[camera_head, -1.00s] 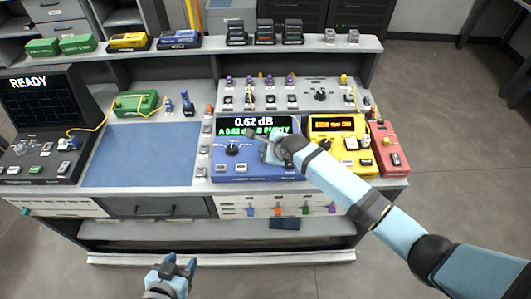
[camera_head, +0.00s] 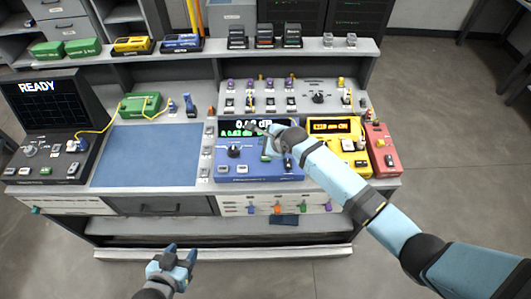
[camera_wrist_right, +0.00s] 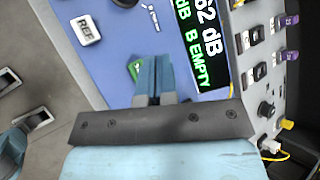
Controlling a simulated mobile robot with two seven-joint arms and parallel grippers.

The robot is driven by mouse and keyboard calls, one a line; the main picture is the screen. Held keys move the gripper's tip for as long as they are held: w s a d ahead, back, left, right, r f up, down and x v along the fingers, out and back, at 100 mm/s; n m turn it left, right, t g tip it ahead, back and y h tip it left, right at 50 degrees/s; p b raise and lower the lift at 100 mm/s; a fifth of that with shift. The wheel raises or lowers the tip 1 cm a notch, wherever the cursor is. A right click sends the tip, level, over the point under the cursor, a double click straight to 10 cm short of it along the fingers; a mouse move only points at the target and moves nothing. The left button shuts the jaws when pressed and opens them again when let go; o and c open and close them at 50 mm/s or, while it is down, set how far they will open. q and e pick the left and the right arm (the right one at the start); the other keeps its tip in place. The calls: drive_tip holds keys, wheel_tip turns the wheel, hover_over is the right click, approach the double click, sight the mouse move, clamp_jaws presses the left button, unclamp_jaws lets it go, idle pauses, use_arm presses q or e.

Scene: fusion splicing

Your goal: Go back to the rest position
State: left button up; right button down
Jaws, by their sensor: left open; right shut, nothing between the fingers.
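My left gripper (camera_head: 173,262) is open and empty, low in the head view, in front of the bench's lower shelf and apart from it. My right gripper (camera_head: 258,131) is over the blue meter (camera_head: 259,170), near its display, in the head view. In the right wrist view its fingers (camera_wrist_right: 153,68) are together with nothing between them, above the blue panel. The display reads 0.62 dB and B EMPTY in the right wrist view. The right gripper hides part of the display in the head view. I cannot tell whether its tips touch the panel.
A yellow unit (camera_head: 338,146) and a red unit (camera_head: 382,148) stand right of the blue meter. A blue mat (camera_head: 146,156) lies left, with a green box (camera_head: 140,105) behind it. The READY screen (camera_head: 42,101) is at far left. Floor at right is clear.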

drive_tip(key=shift+f, duration=0.1)
idle(0.7)
drive_tip(key=shift+s+f, duration=0.15)
drive_tip(key=shift+s, duration=0.15)
drive_tip(key=s+d+f+n+t+h, duration=0.1)
drive_tip(key=s+d+n, duration=0.4)
drive_tip(key=s, duration=0.5)
drive_tip(key=s+d+f+n+t, duration=0.1)
drive_tip(key=s+d+n, duration=0.4)
drive_tip(key=s+n, duration=0.5)
drive_tip(key=s+d+f+n+t+h, duration=0.1)
drive_tip(key=s+d+n, duration=0.4)
drive_tip(key=s, duration=0.7)
drive_tip(key=shift+d+f+n+t+h, duration=0.15)
drive_tip(key=shift+n+t+h, duration=0.2)
drive_tip(key=shift+n, duration=0.85)
drive_tip(key=shift+s, duration=0.1)
